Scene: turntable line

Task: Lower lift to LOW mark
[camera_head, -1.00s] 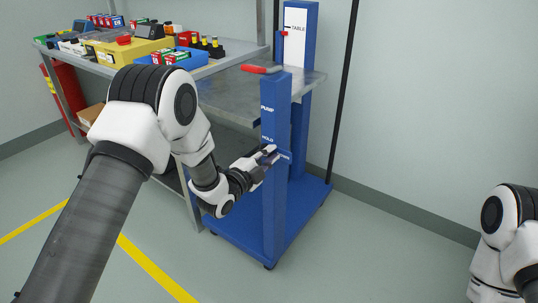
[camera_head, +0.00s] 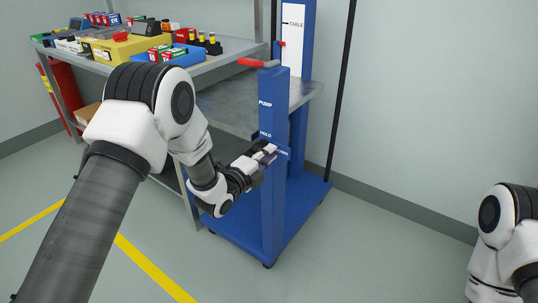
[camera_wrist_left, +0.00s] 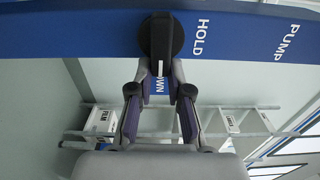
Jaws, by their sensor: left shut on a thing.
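The blue lift (camera_head: 274,200) stands beside the workbench, with PUMP and HOLD labels on its front post. Its grey metal platform (camera_head: 300,92) sits level, lower than the bench top. On the rear post, a red pointer (camera_head: 282,44) is below the TABLE line of the white scale (camera_head: 294,40); no LOW mark is visible. My left gripper (camera_head: 270,150) is at the post, shut on the black valve lever (camera_wrist_left: 161,50). In the left wrist view the lever points to the partly covered DOWN label (camera_wrist_left: 162,86). My right arm shows at the right edge, its gripper out of view.
The workbench (camera_head: 225,57) on the left carries a yellow case (camera_head: 125,48), a blue tray (camera_head: 180,60) and several small boxes. The floor at right is free.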

